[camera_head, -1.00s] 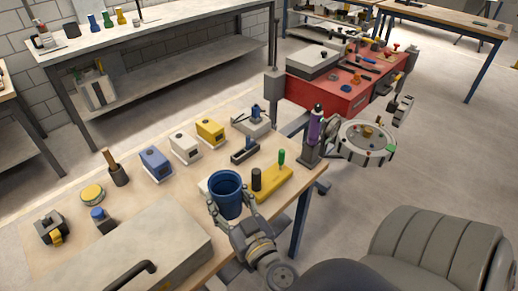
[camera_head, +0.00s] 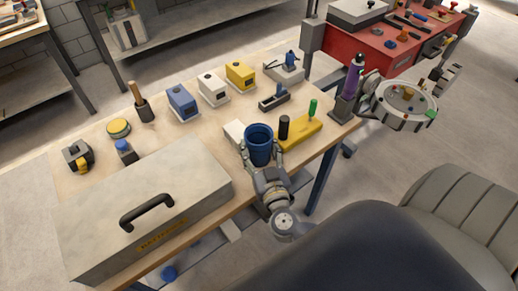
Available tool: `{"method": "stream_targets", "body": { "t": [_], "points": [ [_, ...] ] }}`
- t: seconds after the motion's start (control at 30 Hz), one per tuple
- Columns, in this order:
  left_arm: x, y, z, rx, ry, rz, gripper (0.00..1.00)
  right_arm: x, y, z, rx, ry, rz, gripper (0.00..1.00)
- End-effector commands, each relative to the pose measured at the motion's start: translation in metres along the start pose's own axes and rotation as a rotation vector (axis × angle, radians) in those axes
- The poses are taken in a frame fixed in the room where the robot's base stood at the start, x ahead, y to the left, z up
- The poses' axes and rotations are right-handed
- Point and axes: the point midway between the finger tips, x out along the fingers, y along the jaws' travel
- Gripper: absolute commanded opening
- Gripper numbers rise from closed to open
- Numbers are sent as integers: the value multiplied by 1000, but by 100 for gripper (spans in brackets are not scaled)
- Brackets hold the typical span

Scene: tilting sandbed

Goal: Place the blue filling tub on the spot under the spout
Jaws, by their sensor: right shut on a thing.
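The blue filling tub (camera_head: 259,148) is an open-topped, upright cup near the front edge of the wooden workbench (camera_head: 100,165). My right gripper (camera_head: 261,158) is shut on it, with one finger on each side. Whether the tub's base touches the bench is hidden. A flat white pad (camera_head: 233,131) lies just left of the tub, partly behind it. I cannot clearly make out a spout or a marked spot. My left gripper is not in view.
A large grey case (camera_head: 150,200) with a black handle fills the front left. A yellow block (camera_head: 300,134) with black and green pegs stands close right of the tub. Blue, white and yellow boxes (camera_head: 240,76) line the back. A round tray (camera_head: 400,104) is at the right.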

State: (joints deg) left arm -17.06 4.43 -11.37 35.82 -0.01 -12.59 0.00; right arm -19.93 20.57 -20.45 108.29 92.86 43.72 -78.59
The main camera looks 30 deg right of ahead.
Motion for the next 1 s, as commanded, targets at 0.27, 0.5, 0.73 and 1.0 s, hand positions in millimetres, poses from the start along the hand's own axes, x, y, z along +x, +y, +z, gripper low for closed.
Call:
{"method": "stream_targets", "body": {
  "t": [0.27, 0.5, 0.73, 1.0],
  "points": [
    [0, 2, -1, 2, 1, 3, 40, 0, 0, 0, -1, 1, 0, 30],
    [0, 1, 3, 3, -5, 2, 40, 0, 0, 1, -1, 1, -1, 75],
    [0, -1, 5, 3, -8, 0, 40, 0, 0, 1, -1, 1, -1, 75],
    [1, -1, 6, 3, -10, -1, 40, -26, 0, 1, -1, -4, -2, 75]
  ]
}}
